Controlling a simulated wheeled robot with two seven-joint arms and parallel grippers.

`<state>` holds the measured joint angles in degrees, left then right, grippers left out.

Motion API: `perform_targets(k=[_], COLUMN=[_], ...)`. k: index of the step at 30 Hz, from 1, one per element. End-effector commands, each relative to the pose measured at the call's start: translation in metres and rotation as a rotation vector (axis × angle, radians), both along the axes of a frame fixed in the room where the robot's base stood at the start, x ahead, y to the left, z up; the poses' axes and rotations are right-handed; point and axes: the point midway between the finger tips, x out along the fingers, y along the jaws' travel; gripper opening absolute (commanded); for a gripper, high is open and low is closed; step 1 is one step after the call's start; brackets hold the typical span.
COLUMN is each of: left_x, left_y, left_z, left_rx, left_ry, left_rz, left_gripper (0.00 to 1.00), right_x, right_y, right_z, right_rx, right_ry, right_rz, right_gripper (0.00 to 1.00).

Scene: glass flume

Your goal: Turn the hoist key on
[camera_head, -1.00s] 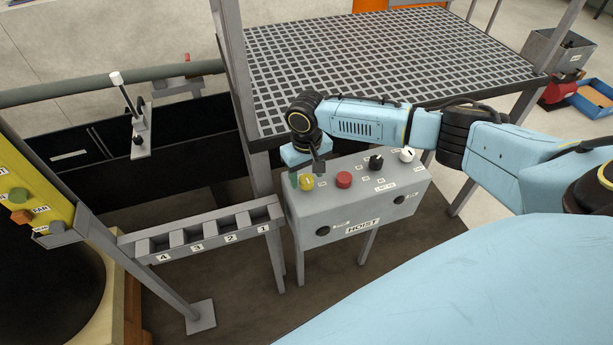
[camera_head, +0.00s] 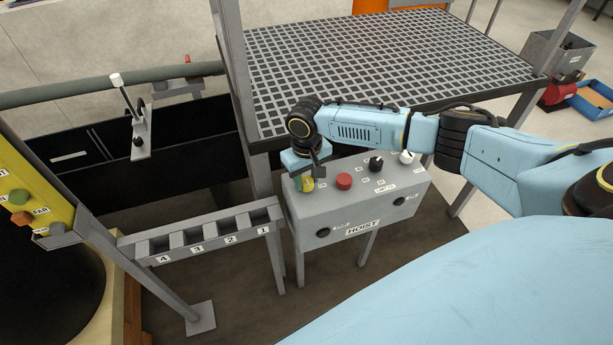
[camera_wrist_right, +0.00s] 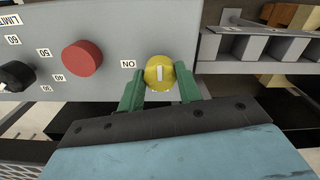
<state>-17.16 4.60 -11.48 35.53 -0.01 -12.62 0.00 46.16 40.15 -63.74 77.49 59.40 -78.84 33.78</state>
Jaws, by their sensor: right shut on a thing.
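The hoist key is a yellow round knob (camera_head: 308,184) with a white mark, at the left end of the grey HOIST box (camera_head: 345,205). In the right wrist view the knob (camera_wrist_right: 160,73) shows between the green fingers of my right gripper (camera_wrist_right: 160,88), which is shut on it. The white mark stands upright in that view, and the ON label (camera_wrist_right: 128,64) is to the knob's left. In the head view my right gripper (camera_head: 304,182) comes down over the knob and partly hides it. My left gripper is not in view.
A red button (camera_head: 344,181), a black knob (camera_head: 376,164) and a white knob (camera_head: 406,157) sit on the same box top. A grating platform (camera_head: 390,50) is just behind. A numbered slot rack (camera_head: 205,231) stands to the left.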

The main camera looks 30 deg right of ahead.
Motion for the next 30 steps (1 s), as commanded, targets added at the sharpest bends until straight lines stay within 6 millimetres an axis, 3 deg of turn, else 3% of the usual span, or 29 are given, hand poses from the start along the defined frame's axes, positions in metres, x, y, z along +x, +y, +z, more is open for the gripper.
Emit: perform_targets(k=[11, 30], left_x=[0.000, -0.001], left_y=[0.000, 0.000], left_z=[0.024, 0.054], left_rx=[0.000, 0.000], left_ry=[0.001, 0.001], left_rz=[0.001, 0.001], left_gripper=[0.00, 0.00], right_x=[0.000, 0.001], right_y=[0.000, 0.000], right_z=[0.004, 0.002], right_rx=[0.002, 0.001], right_ry=[0.002, -0.001], right_rz=[0.212, 0.819], right_gripper=[0.12, 0.12])
